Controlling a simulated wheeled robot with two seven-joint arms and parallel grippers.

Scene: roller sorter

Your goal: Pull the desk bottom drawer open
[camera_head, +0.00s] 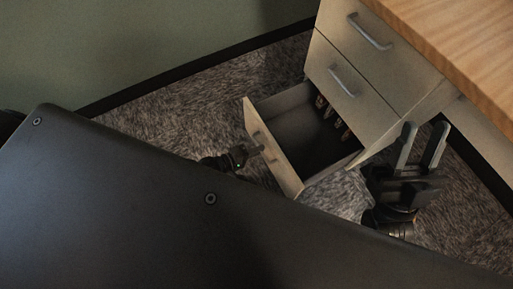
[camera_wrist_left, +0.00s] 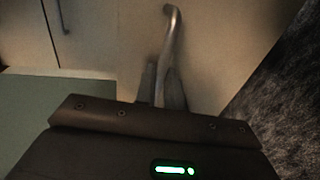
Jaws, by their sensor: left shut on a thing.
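The desk's bottom drawer (camera_head: 274,153) is pulled well out of the desk cabinet, and its inside shows in the head view. Several small items lie at its back right. My left gripper (camera_head: 256,150) is at the drawer front, shut on the metal handle. The left wrist view shows the bar handle (camera_wrist_left: 172,45) running down between the fingers of my left gripper (camera_wrist_left: 162,88). My right gripper (camera_head: 424,145) is open and empty, pointing up, to the right of the drawer and below the cabinet's corner.
Two upper drawers with bar handles, the top one (camera_head: 350,50) and the middle one (camera_head: 335,88), are shut. The wooden desktop (camera_head: 455,40) overhangs at the upper right. Grey carpet (camera_head: 190,110) is clear left of the drawer, up to the green wall (camera_head: 150,45).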

